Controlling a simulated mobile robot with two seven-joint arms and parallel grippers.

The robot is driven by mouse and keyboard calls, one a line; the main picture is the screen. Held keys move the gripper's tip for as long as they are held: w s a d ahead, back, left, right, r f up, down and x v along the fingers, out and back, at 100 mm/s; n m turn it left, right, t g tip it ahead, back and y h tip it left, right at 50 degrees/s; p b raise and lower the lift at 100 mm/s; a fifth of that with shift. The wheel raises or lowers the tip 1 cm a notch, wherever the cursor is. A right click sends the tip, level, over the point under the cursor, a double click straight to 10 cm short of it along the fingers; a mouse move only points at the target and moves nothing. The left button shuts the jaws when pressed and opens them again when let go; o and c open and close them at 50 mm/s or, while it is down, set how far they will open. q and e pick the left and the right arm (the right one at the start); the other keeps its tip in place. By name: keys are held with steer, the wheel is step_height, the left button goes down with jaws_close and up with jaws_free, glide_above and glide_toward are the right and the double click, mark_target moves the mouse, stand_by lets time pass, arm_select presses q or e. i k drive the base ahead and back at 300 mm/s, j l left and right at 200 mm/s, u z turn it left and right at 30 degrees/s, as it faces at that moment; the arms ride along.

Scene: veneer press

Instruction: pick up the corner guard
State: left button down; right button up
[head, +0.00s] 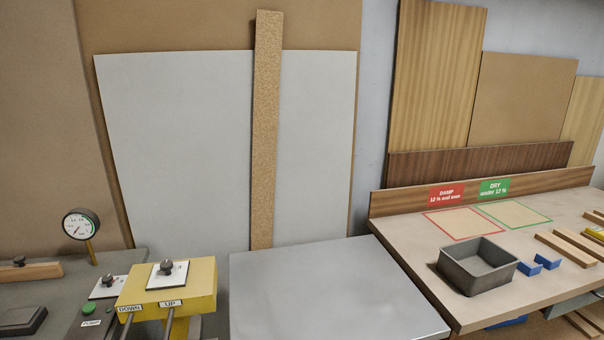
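Two small blue pieces that look like corner guards lie on the right-hand bench just right of the grey tray. One blue corner guard (529,268) is nearer the tray, and the other blue corner guard (547,261) is close beside it, slightly farther back. They are small in this view, so their exact shape is hard to tell. Neither of my grippers shows in the head view.
The grey open tray (481,279) stands on the bench (405,232). Wooden strips (566,249) lie right of the blue pieces. Red and green outlined squares behind are empty. A bare grey metal surface (338,290) and a yellow DOWN/UP control box (196,285) are to the left.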

mark_target(547, 264)
steer(key=z, duration=1.45)
steer(key=u, duration=0.5)
steer(key=i+l+u, duration=0.2)
steer(key=l+u, duration=0.2)
steer(key=i+l+u, duration=0.2)
steer(key=u, duration=0.2)
steer(key=i+l+u, duration=0.2)
steer(key=l, duration=0.4)
steer(key=l+u, duration=0.15)
steer(key=l, duration=0.45)
steer(key=i+l+u, duration=0.2)
steer(key=l, duration=0.4)
steer(key=k, duration=0.1)
